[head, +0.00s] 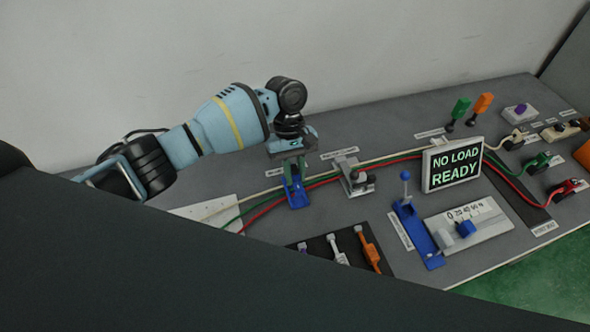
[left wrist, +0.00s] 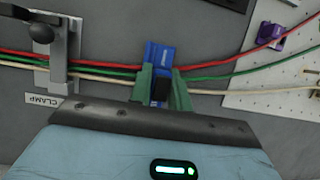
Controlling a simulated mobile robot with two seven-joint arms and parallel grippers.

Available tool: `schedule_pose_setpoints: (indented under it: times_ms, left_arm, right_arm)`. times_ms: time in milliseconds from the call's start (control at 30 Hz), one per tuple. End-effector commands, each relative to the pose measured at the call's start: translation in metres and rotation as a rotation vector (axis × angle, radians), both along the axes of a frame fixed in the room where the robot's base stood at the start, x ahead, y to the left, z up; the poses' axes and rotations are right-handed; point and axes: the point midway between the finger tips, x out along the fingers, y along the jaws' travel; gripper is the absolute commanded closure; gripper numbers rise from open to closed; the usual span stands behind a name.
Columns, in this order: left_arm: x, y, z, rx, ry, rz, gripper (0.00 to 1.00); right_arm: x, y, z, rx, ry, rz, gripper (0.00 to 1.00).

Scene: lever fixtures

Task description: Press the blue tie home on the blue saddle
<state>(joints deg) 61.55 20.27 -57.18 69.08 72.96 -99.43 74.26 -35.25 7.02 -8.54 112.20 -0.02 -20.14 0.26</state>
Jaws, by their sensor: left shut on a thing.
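In the left wrist view the green fingers (left wrist: 161,92) are closed around a dark and blue piece at the saddle, which I take for the blue tie (left wrist: 160,90). Tie and saddle overlap, so I cannot tell how deep the tie sits. White, green and red cables (left wrist: 215,73) run past the saddle at this spot. My right gripper is not in view.
A grey clamp (head: 354,177) stands right of the saddle. A dark tray (head: 322,246) with purple, white and orange ties lies in front. A blue lever fixture (head: 415,235) and a display reading "NO LOAD READY" (head: 454,165) stand farther right. A white pegboard (head: 205,211) lies left.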

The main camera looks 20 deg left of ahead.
Motion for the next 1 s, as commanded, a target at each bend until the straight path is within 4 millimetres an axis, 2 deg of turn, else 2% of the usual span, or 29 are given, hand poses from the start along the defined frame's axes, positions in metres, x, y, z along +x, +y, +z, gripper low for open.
schedule_pose_setpoints:
  times_ms: [333, 1000]
  left_arm:
    - [0.0, 0.0, -0.009, -0.001, 0.001, -0.001, 1.0]
    - [0.0, -0.001, -0.016, -0.001, 0.0, 0.0, 1.0]
  right_arm:
    - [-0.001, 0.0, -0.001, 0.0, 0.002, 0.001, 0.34]
    - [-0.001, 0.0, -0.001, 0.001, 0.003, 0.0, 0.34]
